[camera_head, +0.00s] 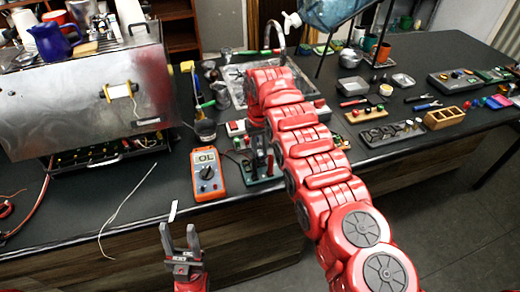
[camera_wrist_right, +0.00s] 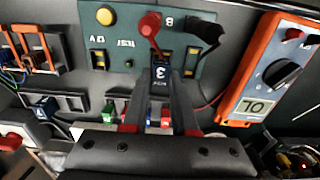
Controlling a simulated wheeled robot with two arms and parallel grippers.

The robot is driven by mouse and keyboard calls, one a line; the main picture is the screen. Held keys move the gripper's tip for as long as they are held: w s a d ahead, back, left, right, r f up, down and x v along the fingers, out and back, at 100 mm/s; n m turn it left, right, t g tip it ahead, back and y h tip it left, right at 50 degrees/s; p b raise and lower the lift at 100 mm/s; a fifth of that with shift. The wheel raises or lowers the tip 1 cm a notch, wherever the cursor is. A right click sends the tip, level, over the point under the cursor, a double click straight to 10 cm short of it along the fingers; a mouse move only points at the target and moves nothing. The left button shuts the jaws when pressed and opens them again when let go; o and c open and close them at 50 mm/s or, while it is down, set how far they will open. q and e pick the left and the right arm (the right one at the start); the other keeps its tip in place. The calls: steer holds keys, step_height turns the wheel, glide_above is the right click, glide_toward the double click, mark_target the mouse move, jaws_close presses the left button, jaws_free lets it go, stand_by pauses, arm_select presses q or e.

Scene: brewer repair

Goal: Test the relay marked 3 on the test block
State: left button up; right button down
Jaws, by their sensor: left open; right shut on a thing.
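The relay marked 3 (camera_wrist_right: 160,74) is a dark block between the fingertips of my right gripper (camera_wrist_right: 160,92) in the right wrist view. The gripper is shut on it. It is right at the green test block (camera_wrist_right: 122,45), over its lower part; I cannot tell whether it is fully seated. The block has a yellow button (camera_wrist_right: 105,16) and a red and a black plug. In the head view my right gripper (camera_head: 259,150) points down at the test block (camera_head: 266,181). An orange multimeter (camera_head: 207,173) reads OL. My left gripper (camera_head: 180,240) is open and empty, in front of the bench edge.
The metal brewer (camera_head: 75,90) stands at the left, with an open lower bay (camera_head: 105,155). A loose pale wire (camera_head: 128,200) hangs over the bench edge. Trays, tools and a wooden box (camera_head: 444,118) lie at the right. The rear right bench has clear room.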

steer(key=shift+f+b, duration=0.3)
steer(key=shift+b, duration=0.25)
stand_by(0.9)
steer(key=shift+r, duration=0.1)
stand_by(2.0)
steer(key=shift+r+p, duration=0.3)
steer(key=shift+r, duration=0.95)
steer(key=shift+r+p, duration=0.45)
steer(key=shift+r, duration=0.7)
